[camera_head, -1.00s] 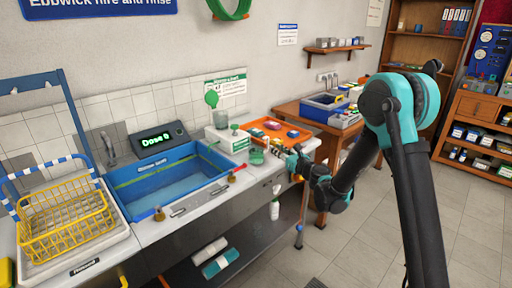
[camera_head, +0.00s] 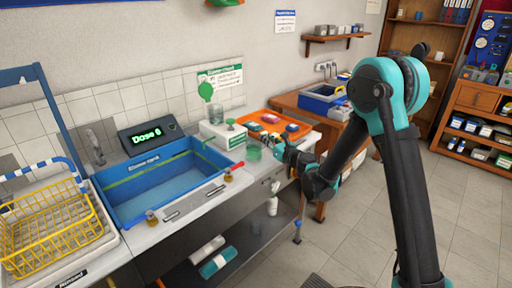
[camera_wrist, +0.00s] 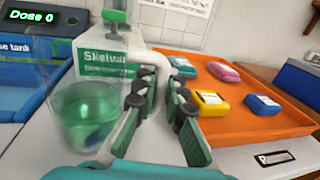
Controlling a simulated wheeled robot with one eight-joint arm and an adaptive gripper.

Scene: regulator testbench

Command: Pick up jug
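A clear jug with a green tint (camera_wrist: 88,115) stands on the white bench top at the left of the wrist view. In the head view it shows small and pale green (camera_head: 253,152), in front of the white dispenser box. My gripper (camera_wrist: 158,92) is open, its two dark green fingers apart. Its left finger overlaps the jug's right side in the wrist view; I cannot tell whether they touch. In the head view my gripper (camera_head: 279,147) is just right of the jug.
The white dispenser box (camera_head: 214,133) with a green top stands behind the jug. An orange tray (camera_wrist: 245,118) with several coloured packs is on the right. The blue rinse tank (camera_head: 165,180) and yellow basket (camera_head: 50,225) are to the left.

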